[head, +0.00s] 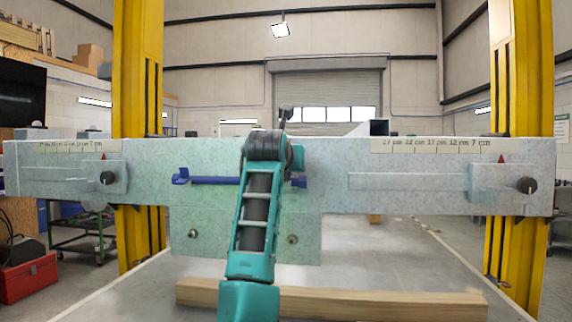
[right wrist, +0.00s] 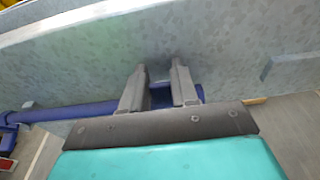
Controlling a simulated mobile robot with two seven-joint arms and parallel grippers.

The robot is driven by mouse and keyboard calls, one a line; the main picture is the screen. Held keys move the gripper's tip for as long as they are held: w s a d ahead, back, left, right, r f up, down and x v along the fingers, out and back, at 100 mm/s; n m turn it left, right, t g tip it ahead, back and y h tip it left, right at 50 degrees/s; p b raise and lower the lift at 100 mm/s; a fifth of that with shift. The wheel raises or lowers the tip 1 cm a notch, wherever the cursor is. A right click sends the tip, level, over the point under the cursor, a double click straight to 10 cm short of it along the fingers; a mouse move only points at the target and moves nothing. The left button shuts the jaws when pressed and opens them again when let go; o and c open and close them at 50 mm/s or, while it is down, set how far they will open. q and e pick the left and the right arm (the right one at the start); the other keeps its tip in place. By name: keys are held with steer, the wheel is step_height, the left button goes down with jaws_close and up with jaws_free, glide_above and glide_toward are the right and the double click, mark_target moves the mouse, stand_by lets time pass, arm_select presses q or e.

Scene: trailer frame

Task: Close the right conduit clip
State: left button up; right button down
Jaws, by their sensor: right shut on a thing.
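A blue conduit (head: 212,180) runs level across the front of the grey speckled beam (head: 345,180). A blue left clip (head: 181,176) shows at its left end. The blue right clip (head: 299,181) is at its right end, partly hidden behind my teal right arm. In the right wrist view, my right gripper (right wrist: 158,85) has its two grey fingers on either side of a blue part of the right clip (right wrist: 162,95), close against the beam face. The gripper is shut on it. Whether the clip is open or closed cannot be told. My left gripper is not in view.
Yellow posts (head: 138,80) and (head: 515,90) stand near the beam's ends. Black knobs (head: 108,178) and (head: 527,185) stick out of the beam. A wooden bar (head: 380,303) lies on the grey surface below. Free room lies right of my arm.

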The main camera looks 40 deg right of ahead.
steer(key=c, duration=0.9)
jaws_free()
steer(key=shift+c, duration=0.2)
steer(key=b+v, duration=0.2)
steer(key=v, duration=1.1)
steer(key=shift+b, duration=0.35)
steer(key=shift+d+f, duration=0.1)
